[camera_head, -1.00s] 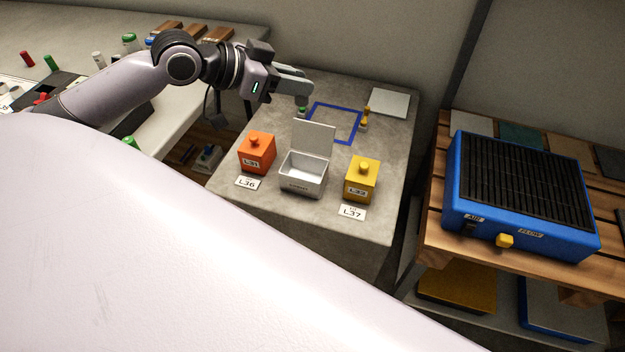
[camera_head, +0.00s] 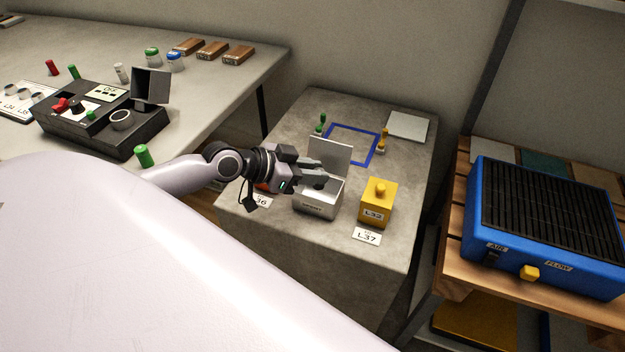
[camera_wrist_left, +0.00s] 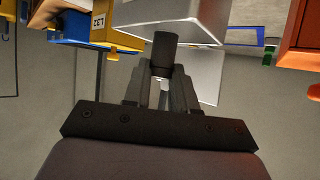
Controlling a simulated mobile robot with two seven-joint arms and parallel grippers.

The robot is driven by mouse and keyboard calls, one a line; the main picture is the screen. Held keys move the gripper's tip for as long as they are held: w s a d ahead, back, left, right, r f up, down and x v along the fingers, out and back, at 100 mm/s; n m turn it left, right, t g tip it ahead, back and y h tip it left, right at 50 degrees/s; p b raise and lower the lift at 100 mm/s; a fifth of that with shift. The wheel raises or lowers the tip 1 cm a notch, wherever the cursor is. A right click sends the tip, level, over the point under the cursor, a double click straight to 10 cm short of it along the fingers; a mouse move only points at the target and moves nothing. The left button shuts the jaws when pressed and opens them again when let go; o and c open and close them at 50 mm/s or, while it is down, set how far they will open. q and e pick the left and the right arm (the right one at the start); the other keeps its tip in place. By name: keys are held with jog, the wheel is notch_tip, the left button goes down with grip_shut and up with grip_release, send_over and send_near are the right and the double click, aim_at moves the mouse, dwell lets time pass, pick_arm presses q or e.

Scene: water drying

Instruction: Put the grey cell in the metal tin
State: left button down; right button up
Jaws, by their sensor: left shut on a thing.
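My left gripper (camera_head: 324,178) is over the open metal tin (camera_head: 318,203), whose lid stands up at the back. In the left wrist view the fingers (camera_wrist_left: 163,82) are shut on a dark grey cylinder, the grey cell (camera_wrist_left: 164,50). In the head view the cell (camera_head: 319,186) is a small dark shape at the tin's opening. I cannot tell how deep it sits. The tin (camera_wrist_left: 165,10) is at the top of the left wrist view, just beyond the cell. My right gripper is out of view.
A yellow box (camera_head: 377,206) stands right of the tin. An orange box (camera_wrist_left: 302,38) on its other side is mostly hidden by my arm in the head view. A blue fan unit (camera_head: 545,235) is right.

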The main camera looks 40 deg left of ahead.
pick_arm(q)
notch_tip(320, 180, down, 2)
jog(key=shift+f+b, duration=0.65)
jog(key=shift+b, duration=0.15)
jog(key=c, duration=0.9)
grip_release()
jog(key=shift+r, duration=0.1)
